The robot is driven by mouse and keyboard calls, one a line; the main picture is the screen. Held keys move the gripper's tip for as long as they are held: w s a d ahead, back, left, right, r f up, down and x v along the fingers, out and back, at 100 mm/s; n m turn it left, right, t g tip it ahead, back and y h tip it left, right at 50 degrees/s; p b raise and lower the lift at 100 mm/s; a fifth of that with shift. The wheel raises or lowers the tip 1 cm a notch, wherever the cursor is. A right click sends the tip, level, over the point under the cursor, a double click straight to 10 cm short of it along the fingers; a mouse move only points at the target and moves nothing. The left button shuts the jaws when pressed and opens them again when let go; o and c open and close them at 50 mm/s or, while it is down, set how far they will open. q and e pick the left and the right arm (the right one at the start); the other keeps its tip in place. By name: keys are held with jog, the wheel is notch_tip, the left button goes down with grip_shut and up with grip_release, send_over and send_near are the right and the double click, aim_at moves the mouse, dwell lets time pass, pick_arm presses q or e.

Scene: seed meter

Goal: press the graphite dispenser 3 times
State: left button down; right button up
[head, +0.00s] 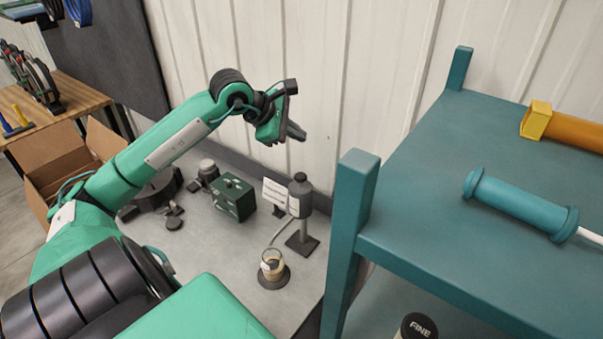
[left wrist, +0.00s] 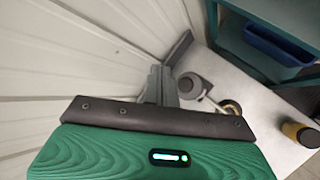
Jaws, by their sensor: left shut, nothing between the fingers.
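The graphite dispenser (head: 300,197) is a dark grey bottle with a rounded top on a small stand, upright on the grey bench. A thin pale spout runs from it down toward a glass beaker (head: 272,265) on a dark round base. My left gripper (head: 297,132) is shut and empty, above the dispenser and apart from it. In the left wrist view the shut fingers (left wrist: 161,84) point toward the dispenser's round top (left wrist: 190,86), and the beaker (left wrist: 231,108) shows to its right. My right gripper is not in view.
A teal shelf (head: 450,180) with a corner post stands close right of the dispenser. A white sign (head: 275,192) and a green box (head: 233,197) stand left of it. The corrugated wall is close behind. A yellow-and-dark jar (left wrist: 300,133) shows in the wrist view.

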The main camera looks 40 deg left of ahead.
pick_arm(q)
send_over(296, 177)
notch_tip(296, 177, down, 6)
jog(key=shift+r+b, duration=0.2)
jog(key=shift+b, duration=0.15)
notch_tip(296, 177, down, 2)
jog(key=shift+w+f+b, duration=0.1)
jog(key=shift+f+b, duration=0.1)
jog(key=shift+b, duration=0.8)
jog(key=shift+f+b, duration=0.45)
jog(key=shift+b, duration=0.05)
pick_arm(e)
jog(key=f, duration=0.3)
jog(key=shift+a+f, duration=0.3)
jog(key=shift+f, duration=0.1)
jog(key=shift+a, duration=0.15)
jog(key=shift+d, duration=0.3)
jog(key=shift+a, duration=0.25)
